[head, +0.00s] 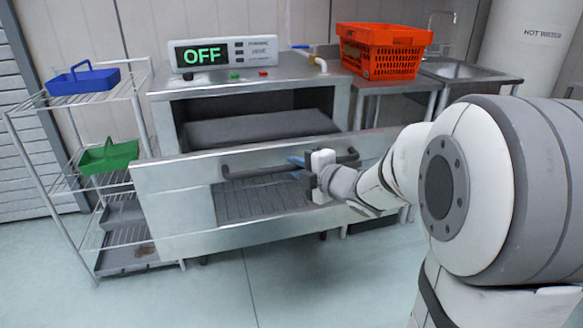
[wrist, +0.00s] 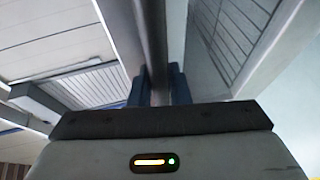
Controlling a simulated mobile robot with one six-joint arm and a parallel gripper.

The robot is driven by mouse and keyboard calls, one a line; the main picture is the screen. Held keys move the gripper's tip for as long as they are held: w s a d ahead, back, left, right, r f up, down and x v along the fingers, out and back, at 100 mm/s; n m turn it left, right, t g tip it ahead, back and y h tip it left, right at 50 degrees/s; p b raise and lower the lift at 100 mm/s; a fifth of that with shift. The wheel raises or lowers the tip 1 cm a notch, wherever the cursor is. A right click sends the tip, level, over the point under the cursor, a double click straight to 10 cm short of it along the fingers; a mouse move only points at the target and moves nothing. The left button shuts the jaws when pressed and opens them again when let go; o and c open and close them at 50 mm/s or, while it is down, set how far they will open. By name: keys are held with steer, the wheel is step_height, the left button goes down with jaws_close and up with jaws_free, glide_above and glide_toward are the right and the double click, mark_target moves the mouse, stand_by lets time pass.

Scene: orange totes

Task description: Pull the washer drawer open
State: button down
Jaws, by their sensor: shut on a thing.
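The washer (head: 170,91) is a steel cabinet with an open dark bay and a grey surface inside. Its wide steel drawer front (head: 170,208) stands forward of the cabinet; I cannot tell exactly how far. A dark bar handle (head: 250,173) runs along the upper part of the drawer front. My gripper (head: 299,161) is shut on this handle, right of its middle. In the wrist view, the handle (wrist: 152,40) passes between the blue fingertips of my gripper (wrist: 158,88). My wrist hides part of the handle and drawer front.
A display reading OFF (head: 222,53) sits on the washer. An orange tote (head: 382,50) stands on the counter at right, beside a sink (head: 470,70). A wire rack at left holds a blue basket (head: 83,80) and a green basket (head: 108,156). The floor (head: 270,285) in front is clear.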

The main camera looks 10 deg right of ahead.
steer(key=c, duration=1.4)
jaws_free()
steer(key=shift+a, duration=0.15)
steer(key=shift+o, duration=0.2)
steer(key=shift+w, duration=0.1)
steer(key=p+v, duration=0.2)
steer(key=v, duration=0.5)
steer(key=shift+s+d, duration=0.2)
steer(key=shift+s, duration=0.15)
steer(key=shift+r, duration=0.15)
